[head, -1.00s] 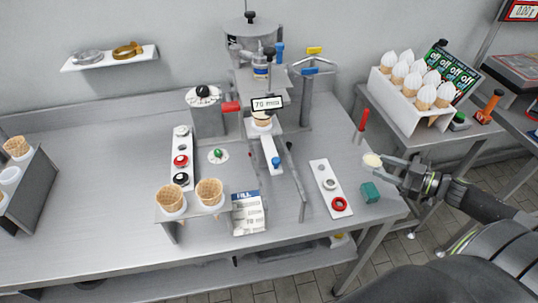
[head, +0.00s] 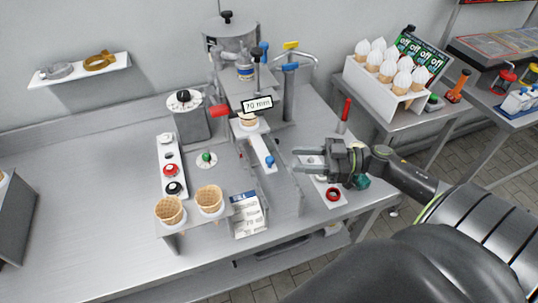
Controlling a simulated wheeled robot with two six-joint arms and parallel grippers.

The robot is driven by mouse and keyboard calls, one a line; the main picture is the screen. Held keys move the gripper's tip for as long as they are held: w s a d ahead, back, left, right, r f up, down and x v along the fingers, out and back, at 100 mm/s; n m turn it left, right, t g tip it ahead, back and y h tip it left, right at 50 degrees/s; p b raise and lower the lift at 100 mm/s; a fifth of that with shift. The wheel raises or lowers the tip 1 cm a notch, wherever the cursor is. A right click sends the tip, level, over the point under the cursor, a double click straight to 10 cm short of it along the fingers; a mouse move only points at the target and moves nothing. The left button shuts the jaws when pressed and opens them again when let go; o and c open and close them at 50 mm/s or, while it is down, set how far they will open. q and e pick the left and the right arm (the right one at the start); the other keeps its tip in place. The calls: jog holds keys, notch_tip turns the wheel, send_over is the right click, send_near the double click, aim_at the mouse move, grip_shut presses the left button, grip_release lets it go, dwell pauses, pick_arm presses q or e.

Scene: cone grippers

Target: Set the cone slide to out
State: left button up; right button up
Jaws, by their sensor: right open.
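The cone slide (head: 262,150) is a pale rail with a blue knob (head: 270,161) near its front end, running out from under the filling machine (head: 240,75). A cone (head: 249,120) sits at its back end, beneath the "70 mm" label (head: 257,105). My right gripper (head: 297,159) is open and empty, with its fingers pointing left. Its tips are a little right of the blue knob and appear apart from it. The gripper hides part of the white plate with the red ring (head: 333,194). My left gripper is not in view.
Two cones (head: 170,210) stand in a holder at the front, beside a printed packet (head: 247,215). A red lever (head: 220,111) sticks out left of the machine. A blue-topped post (head: 289,90) and a red handle (head: 345,110) stand behind my right gripper.

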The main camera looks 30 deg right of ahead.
aim_at(270, 158)
jog(key=p+x, duration=0.2)
jog(key=x, duration=0.6)
jog(key=shift+w+a, duration=0.15)
jog(key=shift+a, duration=0.05)
grip_shut()
